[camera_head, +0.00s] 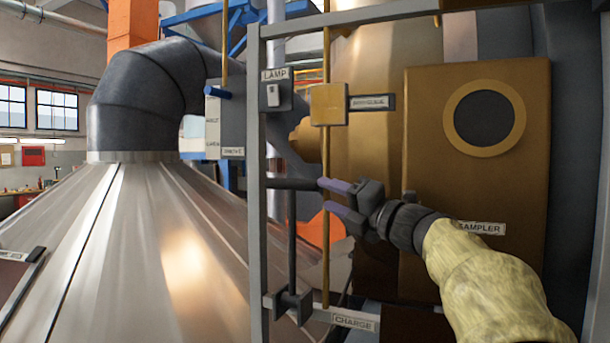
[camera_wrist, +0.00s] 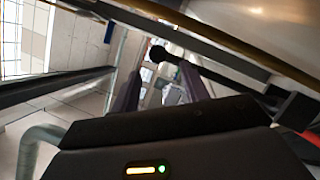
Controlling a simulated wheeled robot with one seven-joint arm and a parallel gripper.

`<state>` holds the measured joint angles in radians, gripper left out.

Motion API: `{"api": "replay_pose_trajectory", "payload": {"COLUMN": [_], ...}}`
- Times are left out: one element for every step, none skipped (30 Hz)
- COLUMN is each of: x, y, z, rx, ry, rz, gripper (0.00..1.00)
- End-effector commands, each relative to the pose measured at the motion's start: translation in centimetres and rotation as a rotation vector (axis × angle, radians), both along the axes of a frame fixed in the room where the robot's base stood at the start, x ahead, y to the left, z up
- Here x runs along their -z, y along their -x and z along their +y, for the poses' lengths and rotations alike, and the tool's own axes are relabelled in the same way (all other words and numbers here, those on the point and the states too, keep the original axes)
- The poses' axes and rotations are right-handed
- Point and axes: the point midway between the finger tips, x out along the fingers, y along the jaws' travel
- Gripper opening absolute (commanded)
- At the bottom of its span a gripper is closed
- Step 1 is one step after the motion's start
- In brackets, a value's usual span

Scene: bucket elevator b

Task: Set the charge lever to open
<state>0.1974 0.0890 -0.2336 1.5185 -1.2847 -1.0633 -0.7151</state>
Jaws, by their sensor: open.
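The charge lever (camera_head: 291,240) is a dark upright rod in the head view. It rises from a dark block (camera_head: 288,304) beside the CHARGE label (camera_head: 353,320). A dark horizontal bar (camera_head: 292,184) shows at its top, ending close to my upper finger. My gripper (camera_head: 324,196) is open, its purple fingers pointing left, to the right of the rod. In the wrist view, a dark rod with a round knob (camera_wrist: 158,53) shows beyond and between my open fingers (camera_wrist: 163,80). I cannot tell whether the fingers touch it.
A grey frame post (camera_head: 256,160) stands left of the lever. A thin yellow rod (camera_head: 326,250) runs vertically by my fingers. The LAMP switch (camera_head: 273,95) is above; the brown SAMPLER panel (camera_head: 475,170) is at right. A metal hood (camera_head: 140,260) fills the left.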

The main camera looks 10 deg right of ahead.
Motion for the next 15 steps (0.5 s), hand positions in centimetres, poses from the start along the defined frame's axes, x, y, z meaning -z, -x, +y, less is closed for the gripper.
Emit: {"api": "replay_pose_trajectory", "payload": {"x": [-0.6,-0.8,-0.9,-1.0,-1.1,-1.3,-1.4,-1.5,-1.6,-1.7,-1.7,-1.7,-1.8,-1.8,-1.8], "y": [-0.8,-1.2,-1.8,-2.2,-2.7,-3.2,-3.6,-4.0,-4.5,-4.9,-5.2,-5.6,-5.8,-6.0,-6.1], "z": [0.6,0.9,1.3,1.6,1.8,2.2,2.6,2.9,3.2,3.4,3.6,3.9,4.0,4.1,4.3], "rx": [-0.002,-0.003,-0.003,-0.002,-0.002,-0.002,-0.002,-0.002,-0.003,-0.002,-0.002,-0.001,-0.001,0.000,0.000], "ry": [-0.002,-0.001,-0.001,-0.001,-0.001,-0.001,-0.001,-0.002,0.000,0.000,0.000,-0.001,-0.001,-0.002,-0.001], "rz": [0.002,0.001,0.001,0.003,0.003,0.002,0.002,0.002,0.002,0.001,0.001,0.002,0.001,0.001,0.001], "gripper": [0.45,0.45,0.45,0.45,0.45,0.45,0.45,0.45,0.45,0.45,0.45,0.45,0.45,0.45,0.45]}}
